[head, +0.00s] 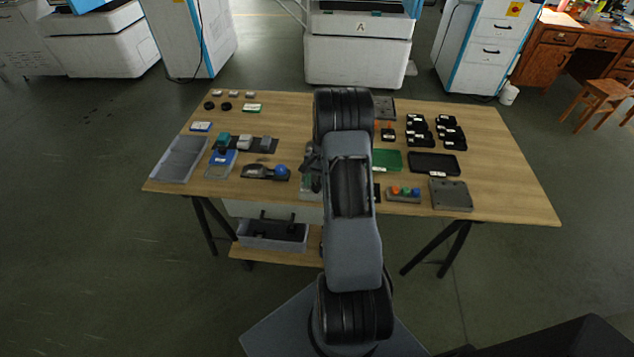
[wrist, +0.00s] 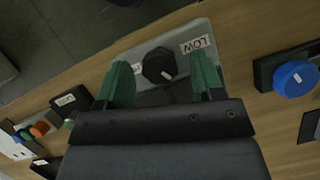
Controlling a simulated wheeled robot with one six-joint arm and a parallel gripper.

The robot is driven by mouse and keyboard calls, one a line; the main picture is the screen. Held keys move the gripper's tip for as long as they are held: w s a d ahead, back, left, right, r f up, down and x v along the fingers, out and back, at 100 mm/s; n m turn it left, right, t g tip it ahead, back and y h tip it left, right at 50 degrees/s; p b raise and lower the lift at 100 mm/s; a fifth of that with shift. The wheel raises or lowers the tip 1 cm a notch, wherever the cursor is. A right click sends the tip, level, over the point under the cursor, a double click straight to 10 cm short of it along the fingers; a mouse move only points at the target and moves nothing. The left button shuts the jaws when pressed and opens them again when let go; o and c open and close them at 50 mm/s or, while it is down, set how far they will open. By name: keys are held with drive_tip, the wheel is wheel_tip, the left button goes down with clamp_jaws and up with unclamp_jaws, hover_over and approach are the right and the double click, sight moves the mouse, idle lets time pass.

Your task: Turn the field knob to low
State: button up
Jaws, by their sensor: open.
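The field knob (wrist: 158,65) is a round black knob with a short white mark, on a light grey plate (wrist: 140,40). In the wrist view its mark points down and to the right, not at the "LOW" label (wrist: 197,45) at its upper right. Another label (wrist: 135,68) lies left of the knob, partly hidden by a finger. My gripper (wrist: 161,70) is open, its green-tipped fingers on either side of the knob, apart from it. In the head view my arm hides the knob, leaving part of its plate (head: 308,185) showing.
A blue knob on a black base (wrist: 293,78) stands beside the plate; it also shows in the head view (head: 282,169). A box with coloured buttons (head: 404,194) is on the other side. Several trays and parts cover the wooden table (head: 510,185).

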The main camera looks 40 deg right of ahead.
drive_tip(key=c, duration=0.9)
drive_tip(key=shift+w+a+n+g+h+b, duration=0.1)
drive_tip(key=shift+n+g+h+b, duration=0.3)
drive_tip(key=shift+n, duration=1)
drive_tip(key=shift+w+a+n+g+h+b, duration=0.1)
drive_tip(key=shift+n+g+h+b, duration=0.25)
drive_tip(key=shift+n, duration=1.05)
drive_tip(key=o, duration=0.9)
